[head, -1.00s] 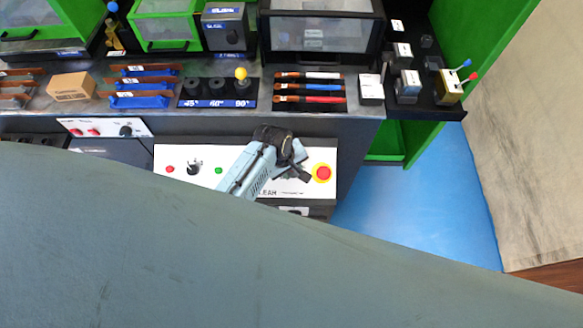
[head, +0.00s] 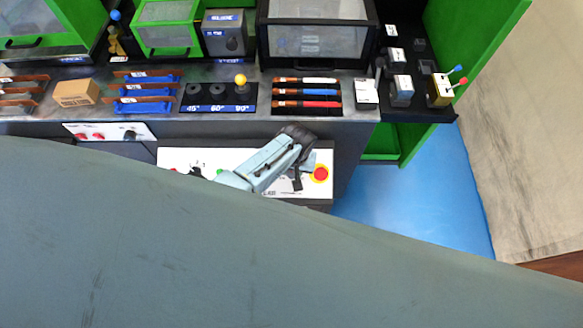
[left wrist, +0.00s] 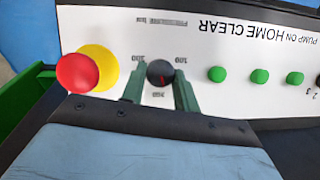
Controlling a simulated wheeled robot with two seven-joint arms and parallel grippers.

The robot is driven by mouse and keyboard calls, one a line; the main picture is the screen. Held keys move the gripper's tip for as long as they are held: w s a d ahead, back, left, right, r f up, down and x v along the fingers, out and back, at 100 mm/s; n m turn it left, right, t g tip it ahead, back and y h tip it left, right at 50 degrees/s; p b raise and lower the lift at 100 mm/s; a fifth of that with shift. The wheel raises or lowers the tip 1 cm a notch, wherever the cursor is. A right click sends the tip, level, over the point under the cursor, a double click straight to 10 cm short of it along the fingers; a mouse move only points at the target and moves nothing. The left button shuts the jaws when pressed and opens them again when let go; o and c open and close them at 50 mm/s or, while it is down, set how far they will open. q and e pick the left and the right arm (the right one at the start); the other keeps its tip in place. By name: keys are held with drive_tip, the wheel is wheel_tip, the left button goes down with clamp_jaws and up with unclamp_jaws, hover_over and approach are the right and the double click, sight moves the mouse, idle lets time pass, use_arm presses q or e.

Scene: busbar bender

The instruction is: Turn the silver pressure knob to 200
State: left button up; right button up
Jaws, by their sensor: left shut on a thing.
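The pressure knob (left wrist: 160,73) looks dark grey to black, not silver, in the left wrist view. It sits on the white control panel (left wrist: 120,30) with a scale seen upside down: 300 at left, 100 at right, and what looks like 200 below. A short red mark on the knob points roughly down toward the lower number; its exact setting is hard to read. My left gripper (left wrist: 159,86) has its green fingers on both sides of the knob, shut on it. In the head view, my left gripper (head: 299,172) hides the knob.
A red emergency button on a yellow ring (left wrist: 78,72) stands close beside the left finger; it also shows in the head view (head: 320,174). Several green buttons (left wrist: 260,76) line the other side.

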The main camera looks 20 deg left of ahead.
use_arm(q)
drive_tip(key=shift+d+m+y, duration=0.15)
drive_tip(key=shift+m+y, duration=0.45)
drive_tip(key=shift+m, duration=0.8)
drive_tip(key=o, duration=1)
drive_tip(key=shift+s+d+r+p, duration=0.15)
drive_tip(key=shift+d+r+p, duration=0.25)
drive_tip(key=shift+r+p, duration=1.2)
drive_tip(key=shift+s+d+r+p, duration=0.1)
drive_tip(key=shift+d+r+p, duration=0.35)
drive_tip(key=shift+r, duration=2.3)
drive_tip(key=shift+s+d+r+p, duration=0.15)
drive_tip(key=shift+d+r+p, duration=0.25)
drive_tip(key=shift+r+p, duration=1.2)
drive_tip(key=shift+r+b, duration=0.55)
drive_tip(key=shift+b, duration=0.05)
